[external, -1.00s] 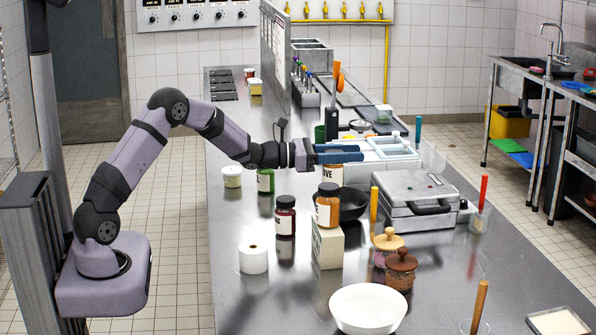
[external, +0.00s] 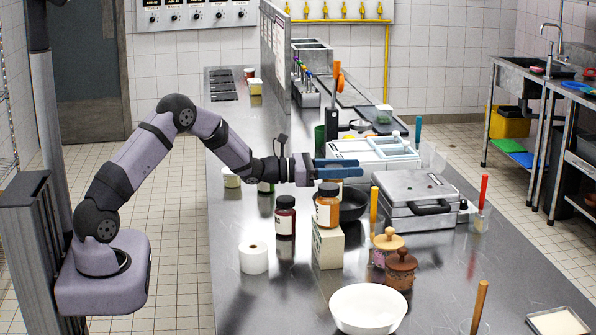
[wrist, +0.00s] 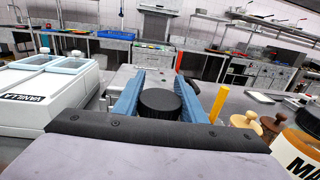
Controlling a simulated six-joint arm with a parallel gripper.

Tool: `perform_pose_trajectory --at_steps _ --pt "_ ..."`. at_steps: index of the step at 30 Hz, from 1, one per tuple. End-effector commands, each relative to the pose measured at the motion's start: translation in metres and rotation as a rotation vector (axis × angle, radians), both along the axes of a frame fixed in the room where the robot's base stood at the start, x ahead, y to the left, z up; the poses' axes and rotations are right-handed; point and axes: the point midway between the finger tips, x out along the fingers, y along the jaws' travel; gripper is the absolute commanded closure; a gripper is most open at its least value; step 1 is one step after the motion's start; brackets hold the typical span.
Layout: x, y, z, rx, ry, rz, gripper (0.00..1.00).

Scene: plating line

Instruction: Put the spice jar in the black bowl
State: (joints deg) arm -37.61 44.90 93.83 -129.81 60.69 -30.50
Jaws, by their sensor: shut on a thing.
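My gripper (external: 338,169) is shut on a spice jar with a black lid (wrist: 160,103); the lid shows between the blue fingers in the wrist view. In the external view the held jar hangs upright below the fingers, mostly hidden behind another jar. The black bowl (external: 354,205) stands on the steel counter, just below the gripper and slightly to its right. Its left part is hidden by the front jar, so I cannot tell whether the held jar is inside its rim. The bowl is not visible in the wrist view.
An orange-labelled jar (external: 327,207) stands on a pale box (external: 327,246) in front of the bowl. A dark red jar (external: 285,217) is to the left. A steel press (external: 418,198) stands right of the bowl. A white bowl (external: 368,309) is nearer the front.

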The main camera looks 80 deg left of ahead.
Motion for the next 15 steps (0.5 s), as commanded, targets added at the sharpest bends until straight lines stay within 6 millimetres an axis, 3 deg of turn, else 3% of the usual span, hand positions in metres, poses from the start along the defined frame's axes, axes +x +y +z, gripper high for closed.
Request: perform_pose_trajectory --at_steps 15 --pt "0.0001 0.0 -0.0067 0.001 -0.002 0.0 0.92"
